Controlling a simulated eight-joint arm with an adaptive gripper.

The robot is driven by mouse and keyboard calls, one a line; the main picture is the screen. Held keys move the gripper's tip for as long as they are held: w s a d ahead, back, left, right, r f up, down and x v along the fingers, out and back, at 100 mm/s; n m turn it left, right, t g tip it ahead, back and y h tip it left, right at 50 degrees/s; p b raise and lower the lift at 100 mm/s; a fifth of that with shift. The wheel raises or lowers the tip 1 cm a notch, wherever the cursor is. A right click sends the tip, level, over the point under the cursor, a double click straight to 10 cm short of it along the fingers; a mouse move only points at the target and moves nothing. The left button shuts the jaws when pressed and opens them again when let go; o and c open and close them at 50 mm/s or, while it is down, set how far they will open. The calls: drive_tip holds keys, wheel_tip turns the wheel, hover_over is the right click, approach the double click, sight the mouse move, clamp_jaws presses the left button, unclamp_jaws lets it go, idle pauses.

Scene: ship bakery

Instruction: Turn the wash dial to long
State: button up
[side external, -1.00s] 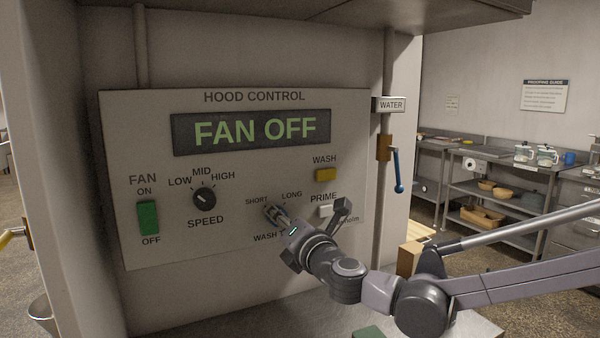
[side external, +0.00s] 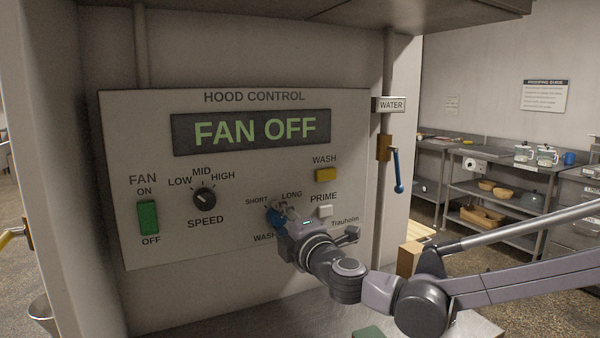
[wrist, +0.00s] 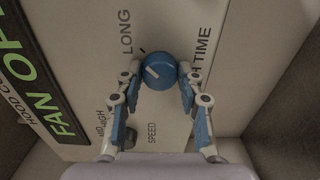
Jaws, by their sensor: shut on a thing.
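The wash time dial (wrist: 166,63) is a round blue knob with a white pointer line. In the wrist view the line slants to the upper left, roughly toward the tick beside the LONG label (wrist: 125,32); I cannot tell if they line up exactly. My gripper (wrist: 160,74) is shut on the dial, one finger on each side. In the side view my gripper (side external: 277,213) reaches the panel between SHORT (side external: 256,201) and LONG (side external: 292,195), covering most of the dial and part of its lower label.
The hood control panel (side external: 140,115) shows FAN OFF on its display (side external: 250,131). The speed knob (side external: 204,198) and green fan switch (side external: 148,217) are to the left. The yellow wash button (side external: 325,175) and white prime button (side external: 325,211) are close right of my gripper.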

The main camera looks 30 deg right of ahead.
idle(0.4)
drive_tip(key=o, duration=1.2)
drive_tip(key=s, duration=1.2)
drive_tip(key=shift+d, duration=0.1)
